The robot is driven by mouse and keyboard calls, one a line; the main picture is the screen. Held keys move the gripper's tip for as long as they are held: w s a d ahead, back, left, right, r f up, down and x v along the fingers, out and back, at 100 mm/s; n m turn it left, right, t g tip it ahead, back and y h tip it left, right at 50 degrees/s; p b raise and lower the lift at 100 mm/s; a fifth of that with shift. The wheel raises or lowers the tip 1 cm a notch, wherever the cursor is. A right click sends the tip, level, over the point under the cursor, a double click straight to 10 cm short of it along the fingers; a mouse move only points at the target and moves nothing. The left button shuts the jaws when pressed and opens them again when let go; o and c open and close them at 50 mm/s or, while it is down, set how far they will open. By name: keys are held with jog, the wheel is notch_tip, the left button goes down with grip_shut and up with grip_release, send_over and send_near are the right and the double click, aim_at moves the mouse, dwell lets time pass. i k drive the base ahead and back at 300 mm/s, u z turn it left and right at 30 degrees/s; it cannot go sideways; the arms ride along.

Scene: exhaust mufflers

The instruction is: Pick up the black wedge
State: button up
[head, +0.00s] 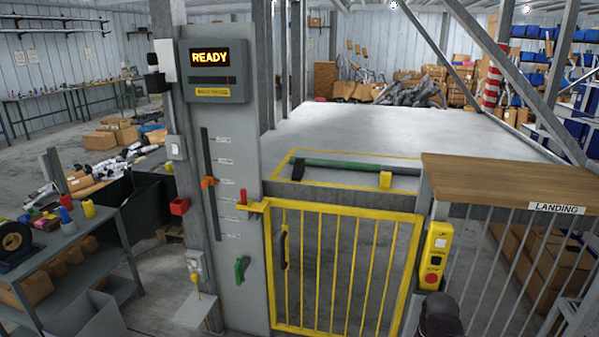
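A black wedge (299,173) sits on the grey platform, inside a yellow outline marked on its surface. It is at the left end of a long green bar (345,164), and I cannot tell whether the two touch. No gripper fingers show in the head view. A dark rounded shape (440,315) at the bottom right edge is cut off, and I cannot tell what it is.
A yellow barred gate (345,268) stands in front of the platform (390,128). A grey column with a READY display (211,57) is on its left. A wooden-topped landing rail (510,182) and yellow control box (435,257) are on its right. A shelf cart (75,255) stands left.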

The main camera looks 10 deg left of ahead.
aim_at(298, 170)
jog(key=u, duration=0.05)
jog(key=k, duration=0.15)
jog(key=u, duration=2.7)
jog(key=i, duration=1.8)
jog(key=u, duration=0.05)
